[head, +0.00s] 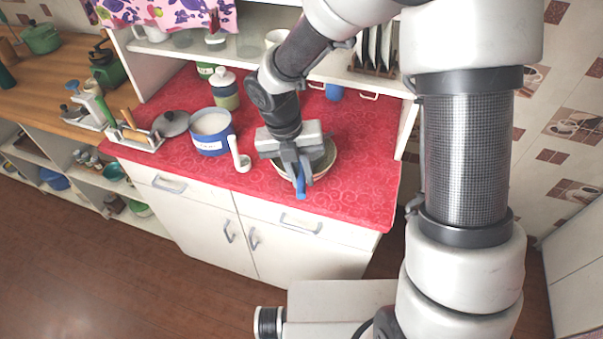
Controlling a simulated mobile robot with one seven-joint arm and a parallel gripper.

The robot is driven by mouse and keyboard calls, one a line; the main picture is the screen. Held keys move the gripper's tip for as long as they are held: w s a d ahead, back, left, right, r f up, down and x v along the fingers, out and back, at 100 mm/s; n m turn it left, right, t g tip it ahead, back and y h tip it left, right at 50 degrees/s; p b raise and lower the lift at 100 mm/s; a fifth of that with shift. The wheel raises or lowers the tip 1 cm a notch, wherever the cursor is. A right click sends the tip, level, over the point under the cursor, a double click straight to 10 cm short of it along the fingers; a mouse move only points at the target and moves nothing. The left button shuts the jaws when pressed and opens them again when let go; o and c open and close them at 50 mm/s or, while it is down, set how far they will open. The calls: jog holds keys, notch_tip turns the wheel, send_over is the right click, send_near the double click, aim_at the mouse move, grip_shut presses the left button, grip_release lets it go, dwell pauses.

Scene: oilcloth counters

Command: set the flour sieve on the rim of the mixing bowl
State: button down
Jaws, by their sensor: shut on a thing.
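The mixing bowl (331,168) stands on the red counter near its front edge, partly hidden behind my gripper. My gripper (296,172) points down over the front left of the bowl and is shut on the flour sieve, whose blue handle (301,189) sticks out below the fingers toward the counter's front. The sieve's mesh is mostly hidden by my gripper and arm. I cannot tell whether the sieve touches the bowl's rim.
A jar (226,95) stands behind. A shelf (250,66) overhangs the back. The counter right of the bowl is clear.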

jog(key=shift+f, duration=0.4)
jog(key=c, duration=1.6)
grip_release()
jog(key=shift+o, duration=0.2)
jog(key=shift+r, duration=0.15)
